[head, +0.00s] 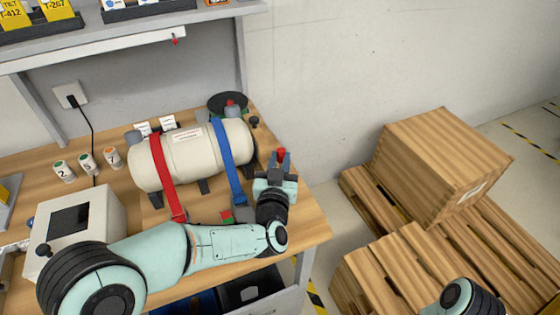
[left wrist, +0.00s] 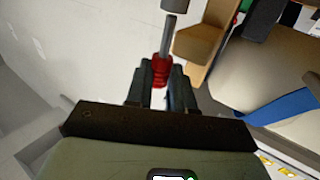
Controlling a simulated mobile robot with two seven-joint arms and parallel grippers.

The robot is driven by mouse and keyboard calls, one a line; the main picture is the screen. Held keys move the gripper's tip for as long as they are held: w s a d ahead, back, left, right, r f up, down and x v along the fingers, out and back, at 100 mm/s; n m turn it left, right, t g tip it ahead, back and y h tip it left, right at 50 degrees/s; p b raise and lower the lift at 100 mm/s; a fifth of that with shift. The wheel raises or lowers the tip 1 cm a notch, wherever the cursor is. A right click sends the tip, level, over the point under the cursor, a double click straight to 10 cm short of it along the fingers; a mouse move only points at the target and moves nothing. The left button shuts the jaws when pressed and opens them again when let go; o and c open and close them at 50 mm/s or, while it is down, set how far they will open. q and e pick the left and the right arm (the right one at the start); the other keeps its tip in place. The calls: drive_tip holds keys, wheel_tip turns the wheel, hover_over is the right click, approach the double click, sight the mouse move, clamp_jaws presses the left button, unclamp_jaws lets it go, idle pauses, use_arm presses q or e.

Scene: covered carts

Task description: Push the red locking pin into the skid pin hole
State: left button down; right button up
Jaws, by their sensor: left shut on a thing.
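The red locking pin (head: 282,152) sticks up from my left gripper (head: 279,166), off the right end of the tank. In the left wrist view my left gripper (left wrist: 161,80) is shut around the pin's red grip (left wrist: 160,66), and its grey metal shaft points away from the fingers. A cream tank (head: 188,152) with a red strap and a blue strap lies on the workbench. In the left wrist view a wooden part (left wrist: 197,44) is close beside the pin's shaft, apart from it. I cannot make out the pin hole. My right gripper is out of view.
The wooden workbench (head: 312,226) has a white box (head: 75,222) at the left and several small cups behind it. A shelf (head: 130,35) hangs above. A wooden crate (head: 430,150) stands on pallets at the right, with floor between.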

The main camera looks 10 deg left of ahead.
use_arm(q)
drive_tip(key=shift+f+b, duration=0.3)
drive_tip(key=shift+f, duration=0.1)
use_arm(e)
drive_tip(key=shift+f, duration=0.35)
use_arm(q)
drive_tip(key=c, duration=0.9)
unclamp_jaws()
drive_tip(key=shift+s, duration=0.3)
drive_tip(key=s, duration=1.2)
drive_tip(key=shift+s+d, duration=0.4)
drive_tip(key=shift+d, duration=0.05)
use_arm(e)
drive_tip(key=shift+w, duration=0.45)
